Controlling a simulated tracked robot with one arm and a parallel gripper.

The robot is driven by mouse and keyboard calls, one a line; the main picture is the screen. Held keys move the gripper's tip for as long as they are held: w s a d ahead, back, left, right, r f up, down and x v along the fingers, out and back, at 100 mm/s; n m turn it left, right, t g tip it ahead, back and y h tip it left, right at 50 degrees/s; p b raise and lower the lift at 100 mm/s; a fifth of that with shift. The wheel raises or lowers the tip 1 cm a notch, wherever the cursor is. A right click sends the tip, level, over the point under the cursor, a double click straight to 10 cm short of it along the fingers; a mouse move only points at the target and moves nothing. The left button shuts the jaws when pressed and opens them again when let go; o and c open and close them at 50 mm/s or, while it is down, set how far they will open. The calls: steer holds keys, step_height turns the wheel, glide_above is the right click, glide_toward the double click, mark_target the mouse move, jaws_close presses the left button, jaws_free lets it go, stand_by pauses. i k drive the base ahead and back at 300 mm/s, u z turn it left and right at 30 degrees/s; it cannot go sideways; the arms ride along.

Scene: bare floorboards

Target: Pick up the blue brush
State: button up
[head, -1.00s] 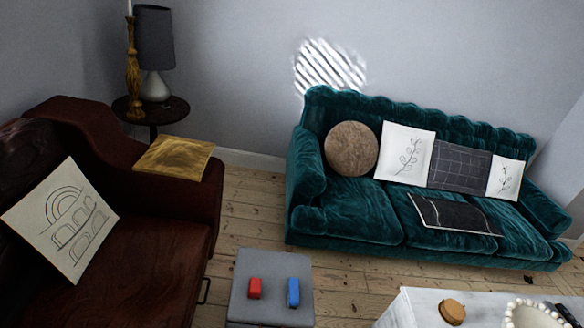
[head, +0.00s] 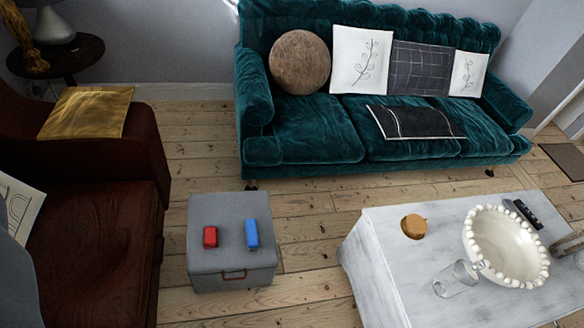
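The blue brush (head: 251,234) lies on top of a grey cube-shaped ottoman (head: 214,268), near its right side. It looks like a small upright-running blue block in the head view. A red object (head: 210,237) of similar size lies to its left, apart from it, on the same top. Nothing touches or covers the blue brush. My gripper is not clearly visible in this view. A pale grey shape at the lower left edge cannot be identified.
A white table (head: 372,240) at the right holds a beaded bowl (head: 505,246), a glass (head: 457,279), a round wooden item (head: 414,226) and a dark remote. A teal sofa (head: 305,142) stands behind, a brown leather sofa (head: 100,245) at left. Floorboards show around the ottoman.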

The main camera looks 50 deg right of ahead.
mark_target(252, 232)
steer(key=z, duration=0.6)
steer(key=i, duration=1)
steer(key=u, duration=0.05)
